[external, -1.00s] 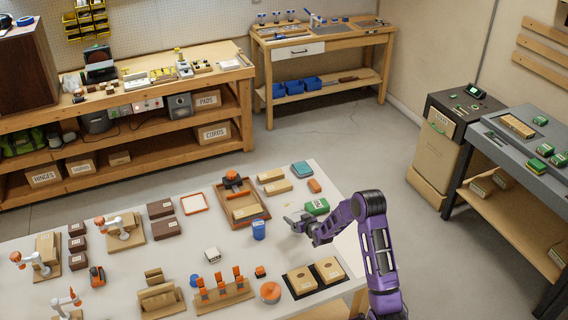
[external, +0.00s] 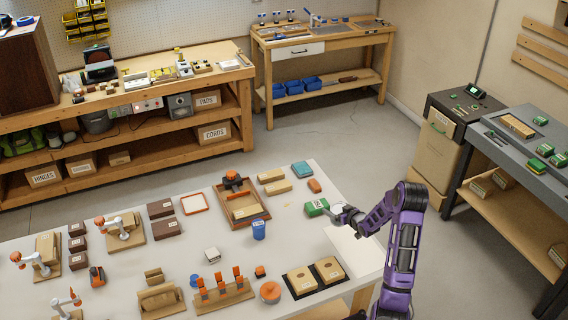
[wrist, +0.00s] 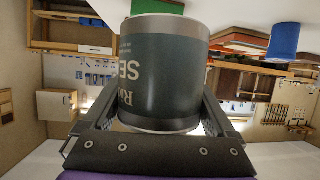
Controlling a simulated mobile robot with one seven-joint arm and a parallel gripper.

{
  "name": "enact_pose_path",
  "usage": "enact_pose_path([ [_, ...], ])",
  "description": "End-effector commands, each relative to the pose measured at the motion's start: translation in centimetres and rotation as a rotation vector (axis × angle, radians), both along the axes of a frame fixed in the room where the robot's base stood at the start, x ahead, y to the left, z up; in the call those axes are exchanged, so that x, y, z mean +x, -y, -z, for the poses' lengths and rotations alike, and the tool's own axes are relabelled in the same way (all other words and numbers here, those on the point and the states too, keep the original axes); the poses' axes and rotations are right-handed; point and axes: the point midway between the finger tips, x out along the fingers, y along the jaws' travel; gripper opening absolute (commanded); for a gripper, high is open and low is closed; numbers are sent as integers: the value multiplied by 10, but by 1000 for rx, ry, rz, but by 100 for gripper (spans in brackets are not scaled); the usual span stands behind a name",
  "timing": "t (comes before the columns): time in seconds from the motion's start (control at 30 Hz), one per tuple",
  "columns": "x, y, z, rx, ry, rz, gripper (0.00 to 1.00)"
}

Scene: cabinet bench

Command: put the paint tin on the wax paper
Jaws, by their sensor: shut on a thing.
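The paint tin (wrist: 160,75) is dark grey-green with bright metal rims and pale lettering. It fills the middle of the wrist view. My gripper (wrist: 160,118) is shut on it, one finger on each side. In the external view my gripper (external: 342,213) is over the right part of the bench, beside a green box (external: 316,207); the tin (external: 337,209) shows small and partly hidden there. The wax paper (external: 350,250) appears as a flat white sheet at the bench's right edge, below and in front of my gripper. I cannot tell the tin's exact height.
A blue cup (external: 259,230) stands left of the sheet. Two wooden blocks with holes (external: 302,279) sit on a black mat in front of it. The sheet's top looks clear.

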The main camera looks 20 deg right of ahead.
Motion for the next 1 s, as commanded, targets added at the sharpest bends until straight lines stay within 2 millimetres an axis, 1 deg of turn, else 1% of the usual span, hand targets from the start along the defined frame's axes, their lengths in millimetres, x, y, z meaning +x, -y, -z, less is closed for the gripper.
enact_pose_path([
  [0.03, -14, 16, -3, 3, 1, 2, 13],
  [0.1, -30, 28, -4, 8, -1, -9, 13],
  [0.2, -50, 40, -4, 17, -2, -25, 13],
  [0.3, -66, 47, -4, 26, -4, -39, 13],
  [0.4, -76, 51, -4, 31, -3, -48, 13],
  [0.47, -79, 51, -1, 35, -5, -52, 13],
  [0.73, -81, 52, 48, 39, -7, -55, 13],
  [1.0, -80, 52, 70, 38, -6, -54, 13],
])
